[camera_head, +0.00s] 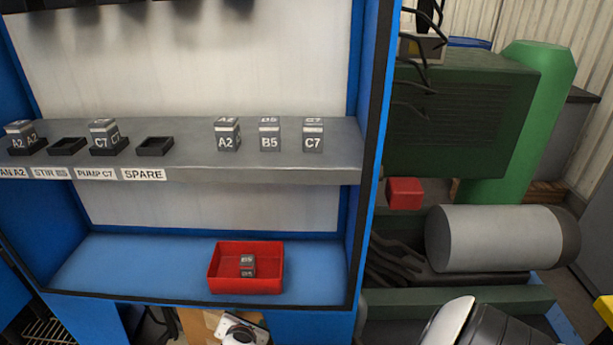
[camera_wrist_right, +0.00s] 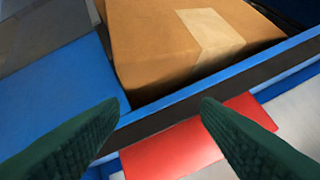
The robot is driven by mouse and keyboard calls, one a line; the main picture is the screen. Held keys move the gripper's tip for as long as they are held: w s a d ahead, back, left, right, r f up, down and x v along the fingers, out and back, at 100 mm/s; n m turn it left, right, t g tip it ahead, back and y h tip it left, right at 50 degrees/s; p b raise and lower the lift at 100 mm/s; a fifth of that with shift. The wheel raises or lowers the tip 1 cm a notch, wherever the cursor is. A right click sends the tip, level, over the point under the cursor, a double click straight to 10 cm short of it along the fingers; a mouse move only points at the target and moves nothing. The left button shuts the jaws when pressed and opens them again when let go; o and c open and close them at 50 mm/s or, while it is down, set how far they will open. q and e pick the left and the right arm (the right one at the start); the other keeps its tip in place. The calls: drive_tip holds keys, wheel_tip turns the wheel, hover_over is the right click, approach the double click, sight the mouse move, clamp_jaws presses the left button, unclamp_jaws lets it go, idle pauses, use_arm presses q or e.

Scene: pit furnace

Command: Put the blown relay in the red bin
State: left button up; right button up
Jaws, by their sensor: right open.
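A dark grey relay marked B5 (camera_head: 247,266) lies inside the red bin (camera_head: 245,285) on the blue lower shelf. Above, relay A2 (camera_head: 20,136) sits in the FAN A2 socket and relay C7 (camera_head: 104,136) in the PUMP C7 socket. The STIR socket (camera_head: 67,147) and the SPARE socket (camera_head: 155,147) are empty. Loose relays A2 (camera_head: 228,138), B5 (camera_head: 269,138) and C7 (camera_head: 313,138) stand on the grey shelf. In the right wrist view my right gripper (camera_wrist_right: 160,103) is open, with nothing between its dark green fingers. My left gripper does not show.
A cardboard box (camera_wrist_right: 190,45) lies beyond the right fingers, past a blue edge. A red surface (camera_wrist_right: 172,153) shows below that edge. Right of the cabinet are a green machine (camera_head: 450,120), a red block (camera_head: 405,193) and a grey cylinder (camera_head: 490,238).

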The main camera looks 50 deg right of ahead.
drive_tip(key=s+a+f+m+g+y, duration=0.2)
drive_tip(key=s+a+f+m+y, duration=0.1)
drive_tip(key=s+f+m, duration=0.7)
drive_tip(key=s+a+f+m+g+y, duration=0.3)
drive_tip(key=s+f+m, duration=0.6)
drive_tip(key=s+f, duration=0.5)
drive_tip(key=s+y, duration=0.1)
drive_tip(key=s, duration=0.2)
drive_tip(key=shift+a+m+g, duration=0.3)
drive_tip(key=shift+m, duration=0.1)
use_arm(q)
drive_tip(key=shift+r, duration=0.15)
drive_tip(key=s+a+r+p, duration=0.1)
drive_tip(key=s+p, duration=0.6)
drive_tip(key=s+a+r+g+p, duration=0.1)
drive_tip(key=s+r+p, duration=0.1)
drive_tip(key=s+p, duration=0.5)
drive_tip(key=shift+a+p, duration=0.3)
drive_tip(key=shift+p, duration=0.1)
use_arm(e)
drive_tip(key=s+d+r, duration=0.1)
drive_tip(key=s, duration=0.6)
drive_tip(key=s+d+r+g, duration=0.1)
drive_tip(key=s+r, duration=0.1)
drive_tip(key=s, duration=0.5)
drive_tip(key=shift+d, duration=0.3)
drive_tip(key=shift+s, duration=0.1)
